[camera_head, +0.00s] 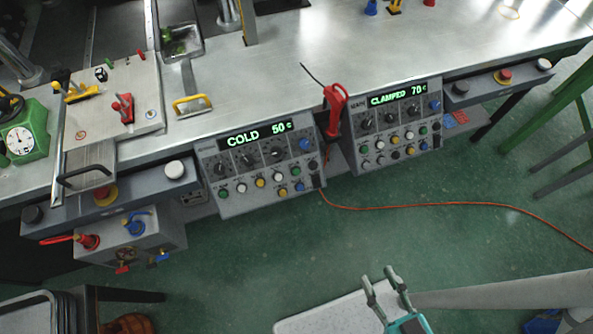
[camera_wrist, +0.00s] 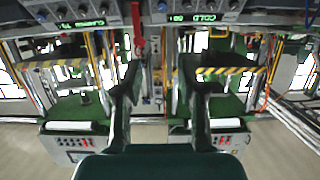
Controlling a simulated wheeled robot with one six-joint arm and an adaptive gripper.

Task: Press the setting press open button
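Two grey control panels hang on the bench front. The left panel (camera_head: 262,165) reads COLD 50 c, and the right panel (camera_head: 397,127) reads CLAMPED 70 c. Both carry dark knobs and rows of white, yellow, green, blue and black buttons. The small labels are too blurred to tell which panel or button is the setting press open one. My gripper (camera_head: 382,280) is low in the head view, apart from both panels, with its fingers spread and empty. In the wrist view my gripper (camera_wrist: 160,72) is also open, and both readouts appear upside down at the top.
A red tool (camera_head: 335,105) hangs between the panels. An orange cable (camera_head: 430,205) runs across the green floor. Bench-edge boxes carry red mushroom buttons at left (camera_head: 105,195) and right (camera_head: 503,76).

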